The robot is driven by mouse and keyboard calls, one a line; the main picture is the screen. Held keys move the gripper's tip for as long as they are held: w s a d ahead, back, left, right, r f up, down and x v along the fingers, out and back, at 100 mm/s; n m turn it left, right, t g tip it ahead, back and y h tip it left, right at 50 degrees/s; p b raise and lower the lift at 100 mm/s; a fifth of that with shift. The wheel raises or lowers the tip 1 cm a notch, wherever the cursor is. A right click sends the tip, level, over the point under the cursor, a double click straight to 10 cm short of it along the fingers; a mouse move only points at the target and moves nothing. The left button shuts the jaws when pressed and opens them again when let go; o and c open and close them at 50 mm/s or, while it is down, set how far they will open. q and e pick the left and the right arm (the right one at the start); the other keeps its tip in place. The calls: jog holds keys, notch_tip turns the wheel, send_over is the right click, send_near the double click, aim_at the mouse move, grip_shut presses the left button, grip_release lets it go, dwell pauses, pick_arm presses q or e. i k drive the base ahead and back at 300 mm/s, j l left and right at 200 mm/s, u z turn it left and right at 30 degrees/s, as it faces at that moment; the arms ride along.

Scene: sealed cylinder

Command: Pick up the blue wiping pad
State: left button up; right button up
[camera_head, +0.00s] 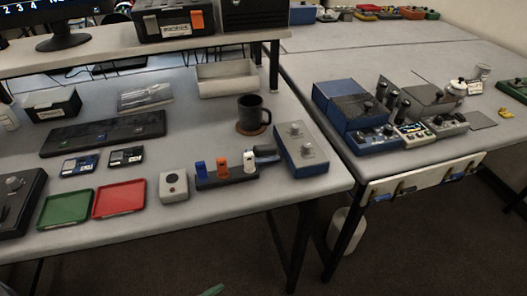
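I cannot pick out a blue wiping pad with certainty. A small dark blue-grey piece (265,153) lies between the holder with coloured uprights and the blue box with knobs on the near table; it is too small to tell whether it is a pad. The upright blue piece (200,168) stands in the dark holder (226,180) beside an orange and a white one.
The near table (120,168) carries a green tray (66,208), a red tray (119,199), a grey button box (174,186), a blue box with knobs (301,149) and a black mug (252,114). The right table (340,66) holds several devices. A gap separates the tables' front parts.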

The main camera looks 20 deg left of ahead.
aim_at(265, 154)
jog(key=i+l, duration=0.2)
jog(key=l, duration=0.2)
jog(key=i+l, duration=0.15)
jog(key=l, duration=0.2)
jog(key=i+l+u, duration=0.1)
jog(key=l, duration=0.2)
jog(key=i+l+u, duration=0.1)
jog(key=i+l, duration=0.15)
jog(key=l, duration=0.3)
jog(key=u, duration=1.55)
